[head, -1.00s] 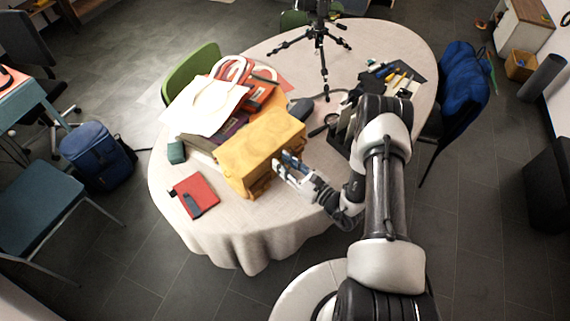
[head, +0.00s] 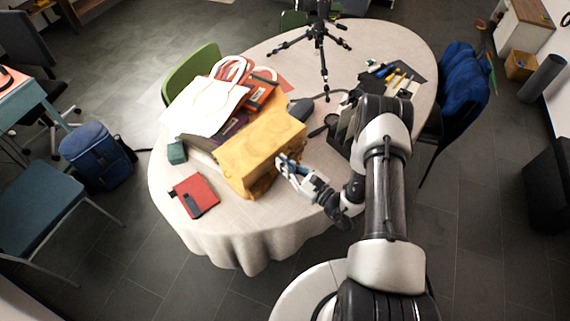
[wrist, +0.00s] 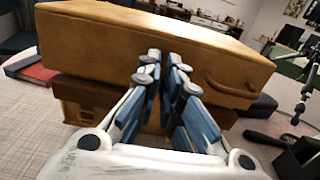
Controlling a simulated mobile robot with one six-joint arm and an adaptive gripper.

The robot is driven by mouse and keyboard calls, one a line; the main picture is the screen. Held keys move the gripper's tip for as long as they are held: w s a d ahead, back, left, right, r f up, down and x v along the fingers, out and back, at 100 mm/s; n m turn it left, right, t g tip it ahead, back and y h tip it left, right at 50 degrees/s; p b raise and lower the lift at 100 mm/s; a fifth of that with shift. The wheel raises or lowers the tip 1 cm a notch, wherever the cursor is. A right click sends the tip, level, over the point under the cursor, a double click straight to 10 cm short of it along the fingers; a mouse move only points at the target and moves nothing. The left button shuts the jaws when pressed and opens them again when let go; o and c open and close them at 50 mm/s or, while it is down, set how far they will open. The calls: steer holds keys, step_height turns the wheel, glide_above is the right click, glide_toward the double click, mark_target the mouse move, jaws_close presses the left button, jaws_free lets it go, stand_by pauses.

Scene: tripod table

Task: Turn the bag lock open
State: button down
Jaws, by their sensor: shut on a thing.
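The yellow-tan bag (head: 262,145) lies on the round table, and it fills much of the wrist view (wrist: 150,45). A brown curved handle (wrist: 230,87) shows on its near face at right in the wrist view. My gripper (head: 284,164) is at the bag's near side. In the wrist view my gripper (wrist: 167,65) has its blue-padded fingers close together at the middle of the bag's front, below the top edge. It is shut on a small part that the fingers hide, apparently the bag lock.
The cloth-covered table (head: 245,225) has free room at its front. A red notebook (head: 195,194) lies left of the bag and a green box (head: 177,153) behind that. A tripod (head: 321,50) stands at the back.

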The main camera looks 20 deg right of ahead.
steer(key=shift+n, duration=0.3)
steer(key=n+b, duration=0.1)
steer(key=n, duration=0.3)
steer(key=n+b, duration=0.1)
steer(key=n, duration=0.3)
steer(key=a+f+n+b, duration=0.1)
steer(key=n, duration=0.4)
steer(key=shift+s, duration=0.3)
steer(key=shift+f+n+b, duration=0.15)
steer(key=shift+n+b, duration=0.75)
steer(key=shift+n, duration=1.1)
steer(key=c, duration=1.8)
jaws_free()
steer(key=shift+o, duration=0.2)
